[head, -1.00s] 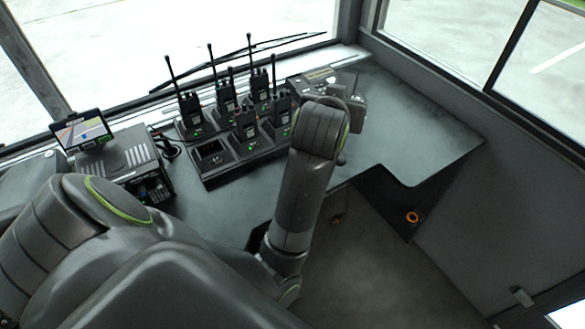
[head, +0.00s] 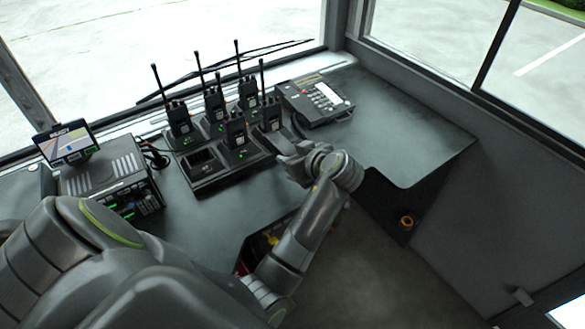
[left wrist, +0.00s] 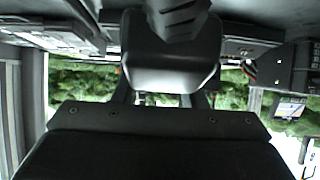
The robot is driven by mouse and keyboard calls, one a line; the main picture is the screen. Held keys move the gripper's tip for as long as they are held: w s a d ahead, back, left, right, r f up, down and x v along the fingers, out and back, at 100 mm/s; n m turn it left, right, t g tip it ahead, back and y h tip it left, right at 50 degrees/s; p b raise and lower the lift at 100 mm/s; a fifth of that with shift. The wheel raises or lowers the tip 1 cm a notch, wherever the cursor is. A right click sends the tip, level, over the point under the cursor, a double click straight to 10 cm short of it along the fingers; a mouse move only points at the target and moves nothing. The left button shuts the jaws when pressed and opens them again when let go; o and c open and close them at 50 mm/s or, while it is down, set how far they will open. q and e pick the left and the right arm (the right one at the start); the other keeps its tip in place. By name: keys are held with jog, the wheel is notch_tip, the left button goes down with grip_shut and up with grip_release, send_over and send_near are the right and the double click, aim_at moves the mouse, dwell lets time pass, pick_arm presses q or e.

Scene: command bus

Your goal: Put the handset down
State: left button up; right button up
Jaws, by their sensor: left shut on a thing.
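My left gripper (head: 283,152) is in front of the desk phone, above the desk near its front edge. It is shut on a dark grey piece that looks like the handset; in the head view my wrist and fingers largely hide it. In the left wrist view the handset (left wrist: 170,70) fills the upper middle, with the gripper (left wrist: 165,99) around it. The phone base (head: 318,98), with a pale keypad, lies flat at the back of the desk, apart from the gripper. A dark cord (head: 297,126) curves from it towards the gripper. My right gripper is out of view.
A charger rack (head: 205,183) with several upright radios and an empty front-left slot stands left of the phone. A box with a small screen (head: 68,142) is further left. The desk right of the phone (head: 420,130) is clear.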

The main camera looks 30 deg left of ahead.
pick_arm(q)
notch_tip(320, 180, down, 4)
jog(key=shift+f, duration=0.1)
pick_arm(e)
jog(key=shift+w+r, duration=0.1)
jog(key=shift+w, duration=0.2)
pick_arm(q)
jog(key=shift+f, duration=0.2)
jog(key=o, duration=1.1)
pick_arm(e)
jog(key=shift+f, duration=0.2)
pick_arm(q)
jog(key=shift+r, duration=0.1)
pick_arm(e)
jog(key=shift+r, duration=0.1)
